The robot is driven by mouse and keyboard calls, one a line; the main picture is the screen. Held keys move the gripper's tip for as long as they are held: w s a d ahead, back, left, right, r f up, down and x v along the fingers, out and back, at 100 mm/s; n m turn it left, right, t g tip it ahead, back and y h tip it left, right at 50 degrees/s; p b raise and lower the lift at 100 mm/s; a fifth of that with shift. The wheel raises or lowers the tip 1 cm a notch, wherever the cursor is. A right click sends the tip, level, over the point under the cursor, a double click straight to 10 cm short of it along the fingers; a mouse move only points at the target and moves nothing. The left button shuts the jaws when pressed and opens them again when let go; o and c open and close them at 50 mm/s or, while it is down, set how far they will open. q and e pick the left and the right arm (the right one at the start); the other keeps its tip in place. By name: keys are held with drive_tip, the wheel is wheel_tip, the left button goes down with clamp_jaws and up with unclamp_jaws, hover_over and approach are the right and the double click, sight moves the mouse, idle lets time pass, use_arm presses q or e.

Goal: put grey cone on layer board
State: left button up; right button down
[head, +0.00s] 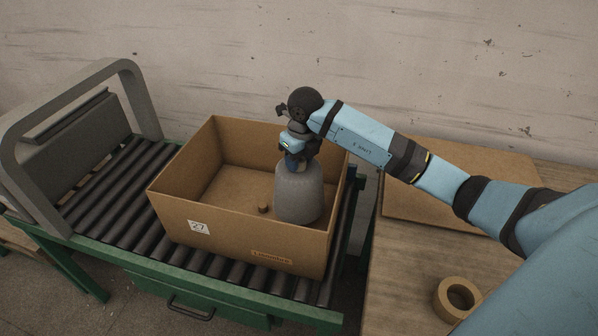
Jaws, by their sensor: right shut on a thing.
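The grey cone (299,193) is upright inside the cardboard box, near its right wall. My right gripper (294,161) is shut on the narrow top of the cone from above; the fingertips are partly hidden. I cannot tell whether the cone's base touches the brown board surface (238,187) inside the box, which looks like the layer board. A small brown stub (264,208) stands up from that surface, left of the cone. My left gripper is not in view.
The open box (185,215) stands on a roller conveyor (115,205) with a green frame. A grey arch (30,150) stands at the left. On the wooden table (410,280) at right are a flat brown sheet (500,160) and a tape roll (442,300). The box's left part is clear.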

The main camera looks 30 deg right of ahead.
sight(299, 173)
drive_tip(key=shift+f, duration=2.25)
drive_tip(key=shift+f, duration=0.15)
drive_tip(key=c, duration=0.6)
unclamp_jaws()
drive_tip(key=shift+c, duration=0.2)
drive_tip(key=r, duration=0.4)
drive_tip(key=s+r, duration=0.1)
drive_tip(key=r, duration=0.7)
drive_tip(key=shift+s+r, duration=0.1)
drive_tip(key=shift+s, duration=0.15)
